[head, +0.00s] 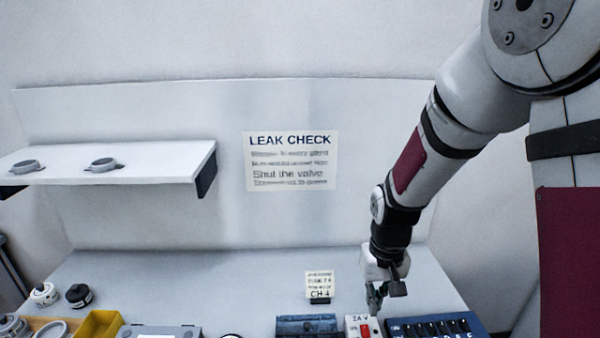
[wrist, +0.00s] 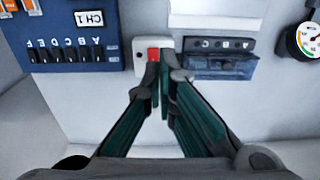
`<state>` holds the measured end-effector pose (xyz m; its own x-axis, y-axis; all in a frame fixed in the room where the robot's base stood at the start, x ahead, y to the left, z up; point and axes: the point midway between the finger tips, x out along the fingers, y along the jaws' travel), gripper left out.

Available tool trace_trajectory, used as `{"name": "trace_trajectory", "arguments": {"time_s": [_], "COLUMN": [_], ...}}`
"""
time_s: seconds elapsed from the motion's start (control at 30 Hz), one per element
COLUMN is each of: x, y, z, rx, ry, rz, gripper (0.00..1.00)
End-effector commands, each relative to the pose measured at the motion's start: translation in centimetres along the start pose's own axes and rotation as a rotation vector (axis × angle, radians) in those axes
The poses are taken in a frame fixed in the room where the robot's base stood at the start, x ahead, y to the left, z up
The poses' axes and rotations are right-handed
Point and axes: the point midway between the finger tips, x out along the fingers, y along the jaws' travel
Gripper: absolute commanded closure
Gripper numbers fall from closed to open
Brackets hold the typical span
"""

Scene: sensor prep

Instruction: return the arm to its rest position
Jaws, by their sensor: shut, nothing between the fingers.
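My arm (head: 434,130) reaches down from the upper right in the head view. My gripper (head: 375,296) is low over the bench, just above the white 24 V switch box (head: 352,326) with its red rocker. In the wrist view my gripper (wrist: 160,88) is shut, with its dark green fingers together and empty. The fingertips overlap the lower part of the red rocker (wrist: 153,54) in that view. I cannot tell whether they touch it.
A blue switch panel (head: 435,327) is right of the box, and a blue block (head: 306,326) left. A small CH 4 card (head: 319,284) stands behind. A gauge (wrist: 308,38) shows in the wrist view. A wall shelf (head: 130,161) is at left. The rear bench is mostly clear.

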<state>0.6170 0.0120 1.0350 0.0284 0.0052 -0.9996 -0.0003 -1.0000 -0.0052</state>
Motion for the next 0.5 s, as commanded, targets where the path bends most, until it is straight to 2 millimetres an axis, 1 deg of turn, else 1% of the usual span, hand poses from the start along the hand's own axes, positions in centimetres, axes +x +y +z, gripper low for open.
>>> {"name": "trace_trajectory", "arguments": {"time_s": [0.03,0.2,0.3,0.37,0.5], "x": [-1.8,-7.5,-10.8,-12.5,-16.2], "y": [0.0,0.1,0.2,0.3,0.5], "z": [0.2,1.9,3.3,4.3,6.9], "rx": [0.001,0.0,-0.001,-0.002,-0.002], "ry": [0.026,0.102,0.149,0.177,0.241], "rz": [-0.003,-0.012,-0.016,-0.017,-0.018], "gripper": [1.0,1.0,1.0,1.0,1.0]}}
